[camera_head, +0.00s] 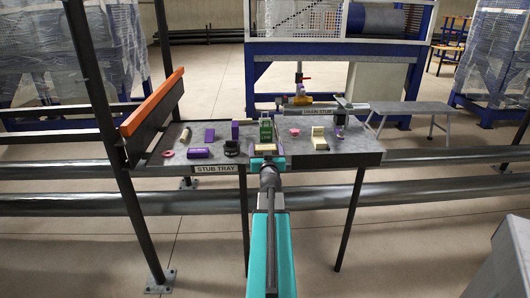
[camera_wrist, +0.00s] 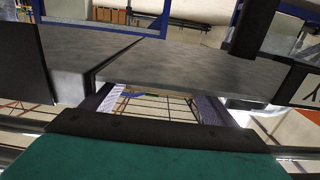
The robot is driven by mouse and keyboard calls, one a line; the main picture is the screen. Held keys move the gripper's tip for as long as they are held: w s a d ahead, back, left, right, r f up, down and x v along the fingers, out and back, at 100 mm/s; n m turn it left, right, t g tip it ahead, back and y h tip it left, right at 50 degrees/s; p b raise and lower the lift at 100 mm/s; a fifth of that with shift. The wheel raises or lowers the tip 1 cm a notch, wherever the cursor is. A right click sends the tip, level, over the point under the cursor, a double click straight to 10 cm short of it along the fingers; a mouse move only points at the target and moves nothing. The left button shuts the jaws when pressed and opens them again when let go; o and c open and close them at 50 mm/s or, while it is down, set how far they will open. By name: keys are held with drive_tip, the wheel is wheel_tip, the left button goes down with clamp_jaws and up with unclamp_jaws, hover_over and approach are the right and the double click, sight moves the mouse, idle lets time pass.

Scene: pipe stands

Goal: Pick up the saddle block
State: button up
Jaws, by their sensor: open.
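No object is marked as the saddle block, and I cannot tell which one it is. A pale yellow block (camera_head: 318,136) stands right of centre on the grey table (camera_head: 222,168). A small tan and dark piece (camera_head: 267,146) lies just beyond my gripper (camera_head: 266,161), which is at the table's front edge. A green block (camera_head: 266,128) stands behind that piece. In the wrist view, my gripper (camera_wrist: 156,106) has its two fingers apart, with no object seen between them. Grey slab surfaces (camera_wrist: 185,68) fill the view beyond the fingers.
Purple blocks (camera_head: 198,153), a dark ring-like piece (camera_head: 231,148), a pink ring (camera_head: 167,154) and a pink piece (camera_head: 294,132) lie on the table. A grey pipe assembly (camera_head: 325,109) stands at the back right. An orange-topped rail (camera_head: 153,101) borders the left side.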

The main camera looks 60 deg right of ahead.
sight(266, 148)
drive_tip(key=c, duration=0.8)
drive_tip(key=shift+r, duration=0.1)
drive_tip(key=shift+s+r+p, duration=0.1)
drive_tip(key=shift+r+p, duration=1.55)
drive_tip(key=shift+r, duration=0.25)
drive_tip(key=v, duration=0.2)
drive_tip(key=p+v, duration=0.1)
drive_tip(key=v, duration=0.2)
drive_tip(key=shift+s+r, duration=0.1)
drive_tip(key=shift+s, duration=0.35)
drive_tip(key=shift+r+p, duration=0.1)
drive_tip(key=shift+p, duration=0.5)
drive_tip(key=shift+a+p, duration=0.1)
drive_tip(key=shift+p, duration=0.3)
drive_tip(key=shift+a+p, duration=0.1)
drive_tip(key=shift+p, duration=0.25)
